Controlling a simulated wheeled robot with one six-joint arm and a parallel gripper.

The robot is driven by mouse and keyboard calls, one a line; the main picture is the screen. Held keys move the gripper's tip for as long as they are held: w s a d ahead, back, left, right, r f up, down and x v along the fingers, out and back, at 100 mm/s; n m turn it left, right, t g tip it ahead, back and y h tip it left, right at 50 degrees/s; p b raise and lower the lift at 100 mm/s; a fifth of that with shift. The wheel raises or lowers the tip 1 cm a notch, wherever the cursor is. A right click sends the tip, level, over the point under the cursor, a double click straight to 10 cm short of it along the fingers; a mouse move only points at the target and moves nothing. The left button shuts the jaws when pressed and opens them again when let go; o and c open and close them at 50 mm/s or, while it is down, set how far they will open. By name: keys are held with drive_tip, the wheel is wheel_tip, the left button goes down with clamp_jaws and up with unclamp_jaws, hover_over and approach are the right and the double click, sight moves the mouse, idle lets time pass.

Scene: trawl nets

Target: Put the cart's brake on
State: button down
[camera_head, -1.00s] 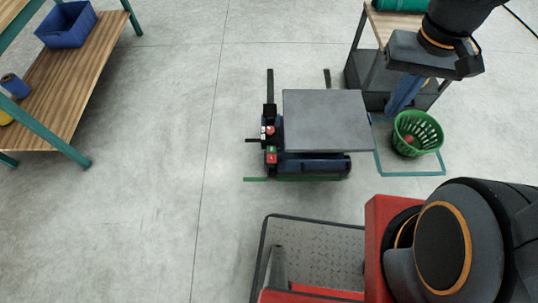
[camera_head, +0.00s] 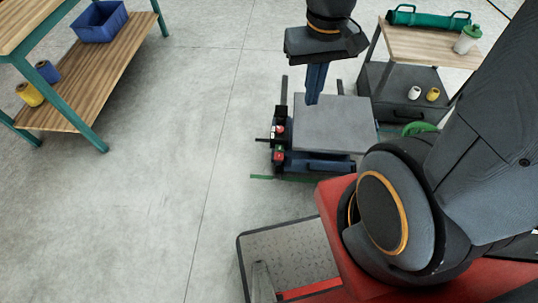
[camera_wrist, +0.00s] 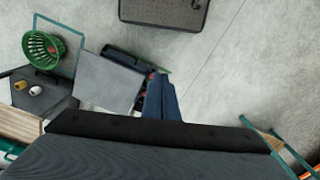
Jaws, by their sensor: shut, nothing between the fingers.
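A low unit with a flat grey top (camera_head: 325,125), likely the cart, stands on the floor in the middle of the head view. Its left side carries a black control post (camera_head: 276,140) with red and green parts and a short dark bar to the left. I cannot tell which part is the brake. My gripper (camera_head: 313,99) points down, its blue fingers shut and empty, and overlaps the grey top's back edge in this view. The wrist view also shows the grey top (camera_wrist: 105,80), left of my gripper (camera_wrist: 158,80), which partly hides the control side.
A wooden-topped stand (camera_head: 430,48) with a green case and bottle is at back right. A green basket (camera_head: 420,129) is partly hidden by my arm. A shelf (camera_head: 110,65) with a blue bin (camera_head: 98,22) is at left. The floor between is clear.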

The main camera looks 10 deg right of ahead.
drive_tip(key=n+g+b, duration=0.2)
drive_tip(key=n+b, duration=1.2)
drive_tip(key=b, duration=2.1)
hover_over(279, 157)
drive_tip(key=w+d, duration=0.1)
drive_tip(key=w, duration=0.3)
wheel_tip(279, 157, down, 52)
drive_tip(key=shift+s+r+y, duration=0.2)
drive_tip(key=shift+y, duration=0.2)
drive_tip(key=s+f+b, duration=0.1)
drive_tip(key=f+b, duration=0.1)
drive_tip(key=f, duration=0.2)
drive_tip(key=s+f+b, duration=0.1)
drive_tip(key=f+b, duration=0.1)
drive_tip(key=f, duration=0.3)
drive_tip(key=a+f+b, duration=0.1)
drive_tip(key=f+b, duration=0.1)
drive_tip(key=f, duration=0.2)
drive_tip(key=shift+s+f, duration=0.35)
drive_tip(key=shift+s, duration=0.05)
